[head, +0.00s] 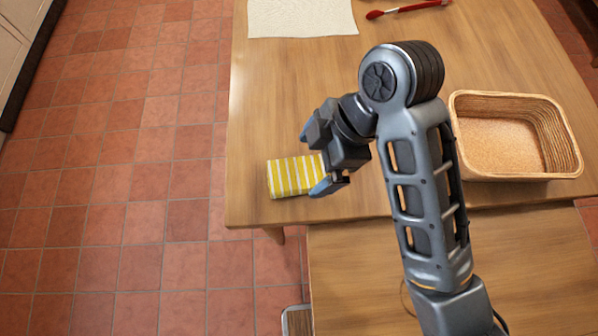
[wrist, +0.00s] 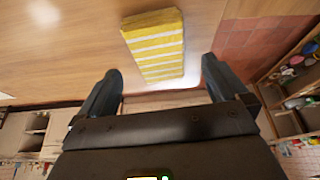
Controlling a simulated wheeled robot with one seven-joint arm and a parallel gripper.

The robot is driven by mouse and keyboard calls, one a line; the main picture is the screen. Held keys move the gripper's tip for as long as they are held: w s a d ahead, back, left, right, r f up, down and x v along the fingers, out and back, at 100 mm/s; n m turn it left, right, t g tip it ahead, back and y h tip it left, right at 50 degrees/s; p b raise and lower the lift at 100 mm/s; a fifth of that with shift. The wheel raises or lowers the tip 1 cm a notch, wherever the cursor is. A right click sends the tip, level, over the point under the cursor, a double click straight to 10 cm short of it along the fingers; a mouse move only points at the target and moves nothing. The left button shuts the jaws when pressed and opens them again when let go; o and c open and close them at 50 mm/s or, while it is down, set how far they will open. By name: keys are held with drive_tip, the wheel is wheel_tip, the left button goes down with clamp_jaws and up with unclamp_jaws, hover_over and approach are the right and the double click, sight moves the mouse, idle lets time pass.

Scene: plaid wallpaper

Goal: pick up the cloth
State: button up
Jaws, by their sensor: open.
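The cloth (head: 292,177) is yellow with white stripes and looks like a folded block. It lies near the left front corner of the wooden table (head: 270,110). My gripper (head: 313,163) is just right of the cloth in the head view, and one finger overlaps the cloth's right edge there. In the wrist view the cloth (wrist: 155,45) lies beyond the fingertips, roughly in line with the gap between them. My gripper (wrist: 160,75) is open with nothing between its fingers. I cannot tell its exact height above the table.
A wicker basket (head: 520,174) stands on the table at the right. A white sheet (head: 300,18) and a red-handled utensil (head: 405,9) lie at the back. A lower wooden surface (head: 345,270) is in front. The table's left edge drops to a tiled floor (head: 130,180).

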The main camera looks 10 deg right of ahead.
sight(304, 172)
drive_tip(key=shift+x, duration=2.4)
drive_tip(key=shift+w, duration=0.1)
drive_tip(key=shift+c, duration=0.2)
drive_tip(key=c, duration=1.1)
